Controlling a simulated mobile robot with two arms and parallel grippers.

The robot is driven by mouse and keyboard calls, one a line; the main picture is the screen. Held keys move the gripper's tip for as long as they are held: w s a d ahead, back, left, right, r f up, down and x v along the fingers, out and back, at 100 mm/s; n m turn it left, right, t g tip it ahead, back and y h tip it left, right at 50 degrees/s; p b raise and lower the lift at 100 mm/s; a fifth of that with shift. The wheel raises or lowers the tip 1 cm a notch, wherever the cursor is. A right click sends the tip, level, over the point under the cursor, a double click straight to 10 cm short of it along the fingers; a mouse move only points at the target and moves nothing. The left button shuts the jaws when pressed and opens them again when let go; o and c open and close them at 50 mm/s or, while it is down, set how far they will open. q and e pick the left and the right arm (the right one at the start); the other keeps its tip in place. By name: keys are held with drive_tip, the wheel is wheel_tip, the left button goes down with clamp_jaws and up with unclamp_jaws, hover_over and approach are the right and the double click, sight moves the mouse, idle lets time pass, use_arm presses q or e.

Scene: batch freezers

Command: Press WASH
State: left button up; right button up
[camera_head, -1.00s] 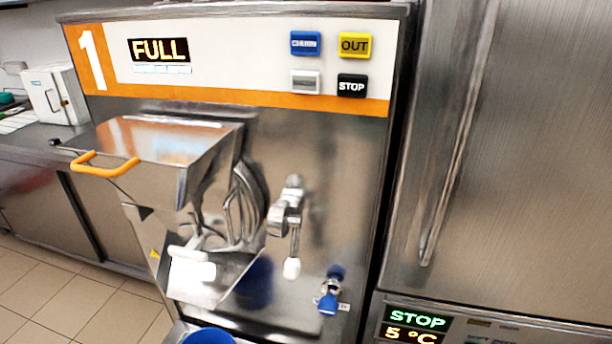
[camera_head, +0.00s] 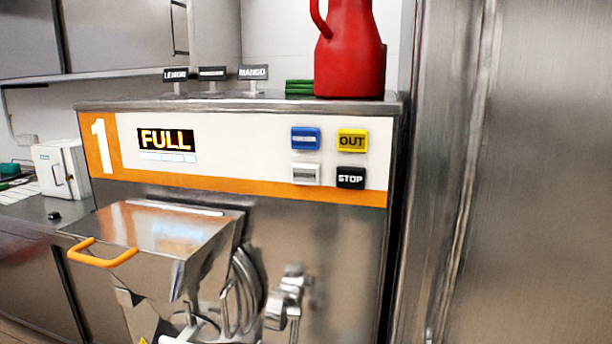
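Batch freezer 1 (camera_head: 260,240) stands in front of me, with a white and orange panel across its top. Its display (camera_head: 167,139) reads FULL. The panel has a blue button (camera_head: 306,138), a yellow OUT button (camera_head: 352,140), a grey-white button (camera_head: 306,173) and a black STOP button (camera_head: 351,177). The labels on the blue and grey-white buttons are too blurred to read, so I cannot tell which one is WASH. Neither of my grippers is in view.
A steel hopper with an orange handle (camera_head: 102,253) juts out at the lower left. A spigot (camera_head: 287,298) sticks out beside it. A red jug (camera_head: 348,50) and small flavour signs, one reading MANGO (camera_head: 253,73), stand on top. A tall steel cabinet (camera_head: 540,180) is at right.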

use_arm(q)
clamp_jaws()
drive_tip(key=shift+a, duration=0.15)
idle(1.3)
